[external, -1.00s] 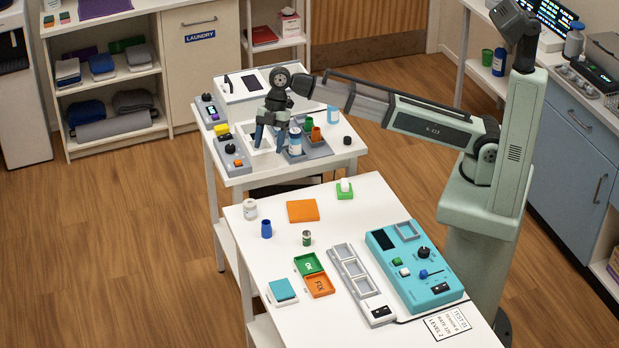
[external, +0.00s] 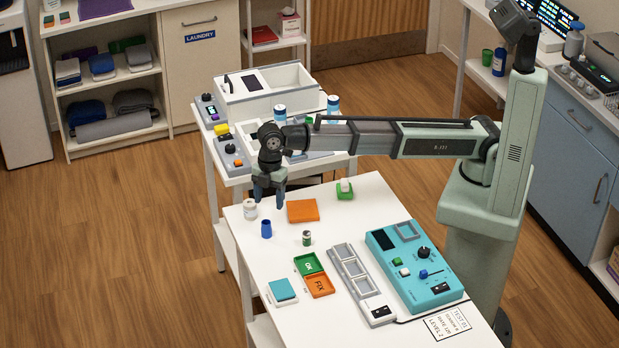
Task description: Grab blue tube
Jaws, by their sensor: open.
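The blue tube (external: 266,229) stands upright on the white front table, near its left edge. My gripper (external: 268,202) points down just behind the tube in the picture, with its fingertips apart and nothing seen between them. The fingertips look higher than the tube's top, but the exact height gap is hard to tell. The tube is fully visible and apart from the fingers.
A white jar (external: 250,209) stands close behind the tube, beside a finger. An orange pad (external: 303,211) and a small dark green jar (external: 307,238) are to the right. Green (external: 309,264) and orange (external: 319,286) trays lie in front. A teal console (external: 413,265) stands farther right.

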